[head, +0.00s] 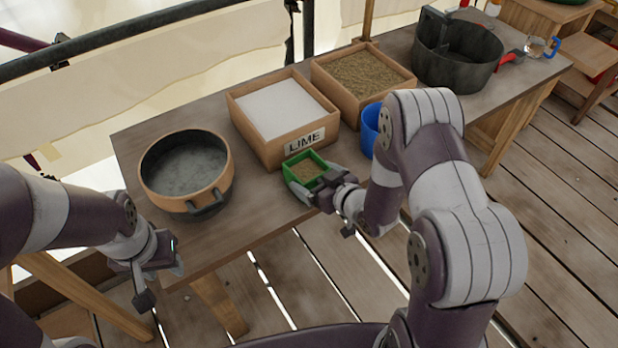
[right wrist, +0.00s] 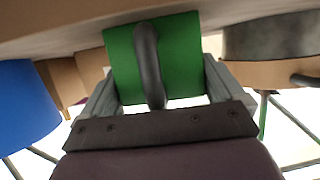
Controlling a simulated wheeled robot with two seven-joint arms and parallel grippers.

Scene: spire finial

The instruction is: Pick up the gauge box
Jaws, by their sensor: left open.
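I cannot tell whether the box is clear of the table. My left gripper (head: 172,262) is open and empty, off the table's front left corner.
A round pot (head: 186,172) stands at the table's left. Behind the gauge box are the wooden LIME box (head: 270,150) with white powder and a sand box (head: 361,84). A blue container (head: 370,130) is close on the right. A dark bucket (head: 455,60) stands farther back.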

